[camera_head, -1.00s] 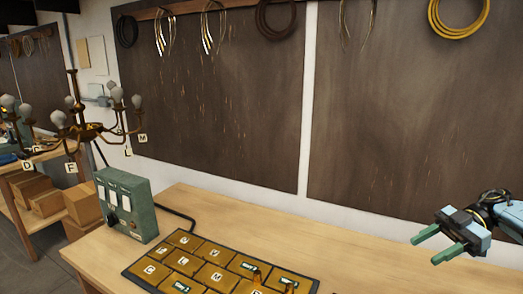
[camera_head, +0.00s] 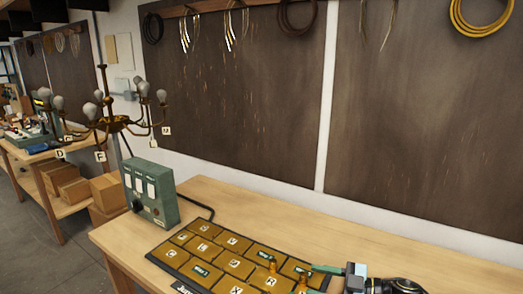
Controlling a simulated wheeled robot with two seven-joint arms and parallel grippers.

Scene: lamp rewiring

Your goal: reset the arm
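My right gripper (camera_head: 318,280) is at the bottom, beside the right end of the compartment tray (camera_head: 154,260). Its green fingers are apart, and one reaches toward the tray's back right corner. I cannot tell how high it is above the tray. Small orange pieces (camera_head: 272,267) stand at the tray's right part, one of them close to the fingers. The chandelier (camera_head: 118,124) with several bulbs and letter tags hangs at the left. My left gripper is out of view.
A green control box (camera_head: 150,193) stands on the wooden table (camera_head: 240,204) behind the tray's left end. Wire coils (camera_head: 297,14) hang on the dark wall board. Cardboard boxes (camera_head: 74,190) sit on a shelf at left. The table's back right is clear.

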